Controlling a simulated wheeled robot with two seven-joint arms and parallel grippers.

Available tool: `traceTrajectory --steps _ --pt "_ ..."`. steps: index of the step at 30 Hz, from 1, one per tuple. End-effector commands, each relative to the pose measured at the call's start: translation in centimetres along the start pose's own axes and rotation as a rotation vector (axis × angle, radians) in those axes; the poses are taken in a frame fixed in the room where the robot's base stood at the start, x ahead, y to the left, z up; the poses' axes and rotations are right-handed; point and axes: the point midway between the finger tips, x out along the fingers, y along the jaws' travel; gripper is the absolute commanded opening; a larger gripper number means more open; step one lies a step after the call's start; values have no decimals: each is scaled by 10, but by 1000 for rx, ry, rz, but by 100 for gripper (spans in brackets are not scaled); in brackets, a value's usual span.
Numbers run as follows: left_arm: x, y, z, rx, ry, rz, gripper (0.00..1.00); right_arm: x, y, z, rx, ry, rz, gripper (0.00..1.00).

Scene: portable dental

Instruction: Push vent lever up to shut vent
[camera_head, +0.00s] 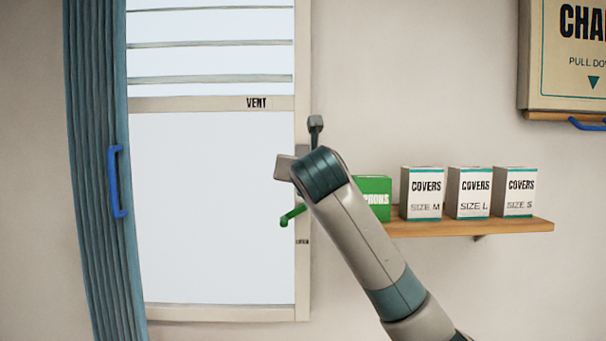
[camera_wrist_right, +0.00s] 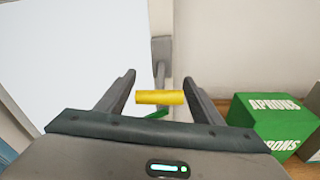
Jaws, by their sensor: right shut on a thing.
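The window (camera_head: 215,200) has a slatted part at the top and a VENT label (camera_head: 257,103) on its crossbar. A yellow bar (camera_wrist_right: 160,97), seemingly the vent lever's grip, lies crosswise between the fingers of my right gripper (camera_wrist_right: 160,78), which is shut on it. A grey post (camera_wrist_right: 161,50) shows beyond the bar on the window's right frame; whether they join is unclear. A green handle (camera_head: 292,215) sits lower on that frame and partly shows below the bar in the right wrist view (camera_wrist_right: 155,113). In the head view, my right wrist hides the yellow bar. My left gripper is not in view.
A wooden shelf (camera_head: 480,228) at right holds a green aprons box (camera_head: 374,196) close to my arm and white covers boxes (camera_head: 421,195). A teal curtain (camera_head: 95,160) with a blue handle (camera_head: 114,182) hangs at left. A chart case (camera_head: 565,60) is at upper right.

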Motion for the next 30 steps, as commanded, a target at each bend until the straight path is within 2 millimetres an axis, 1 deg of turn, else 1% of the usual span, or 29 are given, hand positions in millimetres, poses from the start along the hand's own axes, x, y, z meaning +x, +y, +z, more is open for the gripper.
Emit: traceTrajectory --steps 1,7,18,24,30 --pt "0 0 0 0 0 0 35 -1 0 4 0 23 -6 21" --pt "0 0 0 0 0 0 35 -4 2 13 9 160 -34 21" --pt "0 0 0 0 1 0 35 -6 4 26 26 396 -78 21" --pt "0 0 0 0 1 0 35 -6 6 30 31 471 -90 21" --pt "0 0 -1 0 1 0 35 -6 6 31 34 506 -96 21"
